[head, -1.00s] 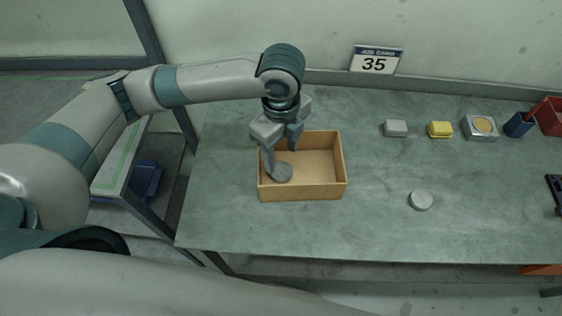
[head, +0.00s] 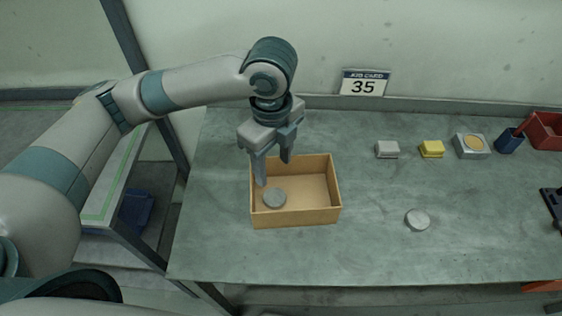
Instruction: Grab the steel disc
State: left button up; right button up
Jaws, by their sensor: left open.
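A round grey disc (head: 274,198) lies flat in the left part of an open wooden box (head: 318,217). A second, lighter grey disc (head: 418,220) lies flat on the table to the right of the box. I cannot tell from looks alone which of them is steel. My left gripper (head: 273,173) is open and empty, pointing down over the left back part of the box. Its fingers are apart and look to be above the disc in the box. My right gripper is not in view.
Along the back right stand a grey block (head: 387,150), a yellow block (head: 432,149), a grey square piece with a tan round top (head: 472,146), a blue cup (head: 509,141) and a red bin (head: 545,131). The table (head: 370,255) is clear around the loose disc.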

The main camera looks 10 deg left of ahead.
aim_at(417, 220)
jog(key=z, duration=0.95)
jog(key=i+l+u, duration=0.1)
jog(key=l+u, duration=0.8)
jog(key=l, duration=0.25)
jog(key=k+l+u, duration=0.1)
jog(key=l+u, duration=0.35)
jog(key=l, duration=0.1)
